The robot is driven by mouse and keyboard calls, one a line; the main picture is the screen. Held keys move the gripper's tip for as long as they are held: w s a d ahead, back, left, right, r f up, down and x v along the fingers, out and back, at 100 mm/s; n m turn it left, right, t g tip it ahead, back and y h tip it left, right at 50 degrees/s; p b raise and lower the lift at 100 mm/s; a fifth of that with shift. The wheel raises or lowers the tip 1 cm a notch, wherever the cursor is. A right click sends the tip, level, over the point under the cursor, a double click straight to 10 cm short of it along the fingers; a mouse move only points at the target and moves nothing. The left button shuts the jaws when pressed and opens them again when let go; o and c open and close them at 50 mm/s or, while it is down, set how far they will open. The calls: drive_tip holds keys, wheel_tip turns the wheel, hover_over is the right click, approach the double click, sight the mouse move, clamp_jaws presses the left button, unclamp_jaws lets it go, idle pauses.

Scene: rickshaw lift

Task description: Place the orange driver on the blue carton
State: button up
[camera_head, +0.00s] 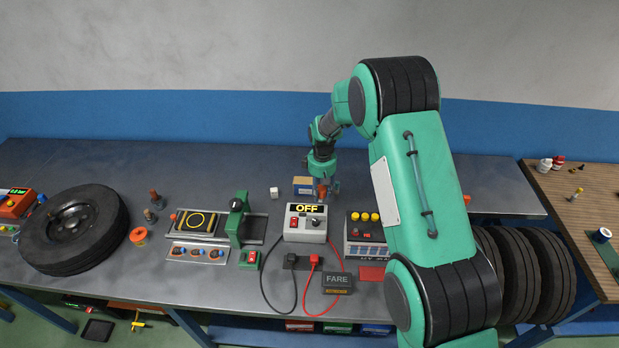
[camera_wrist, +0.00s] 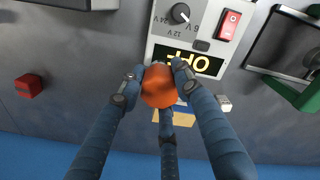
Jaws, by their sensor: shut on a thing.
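The orange driver (camera_wrist: 158,86) shows in the wrist view as a round orange end between my fingertips. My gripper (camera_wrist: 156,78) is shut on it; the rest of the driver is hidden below. In the head view my gripper (camera_head: 323,188) hangs low at the right side of the blue carton, with the driver a small orange-brown patch in it. The blue carton (camera_head: 303,189) is a small box with a tan top and blue front, standing behind the OFF box. In the wrist view it is mostly hidden behind the driver and fingers.
The grey box with the OFF display (camera_head: 305,225) stands just in front of the carton. A white cube (camera_head: 274,192) lies left of it. A yellow-knobbed unit (camera_head: 365,232) stands to the right. A green press (camera_head: 238,218) and a tyre (camera_head: 74,230) are farther left. The bench behind the carton is clear.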

drive_tip(key=w+a, duration=0.1)
drive_tip(key=w, duration=0.4)
drive_tip(key=w+a+f+p, duration=0.1)
drive_tip(key=w, duration=0.4)
drive_tip(key=w+a, duration=0.2)
drive_tip(key=w, duration=0.3)
drive_tip(key=shift+f+p, duration=0.2)
drive_tip(key=shift+p, duration=0.15)
drive_tip(key=shift+f+p, duration=0.35)
drive_tip(key=shift+f, duration=1.45)
drive_tip(key=shift+f, duration=0.15)
drive_tip(key=o, duration=1.2)
drive_tip(key=shift+o, duration=0.2)
wheel_tip(320, 180, up, 12)
drive_tip(key=b, duration=0.1)
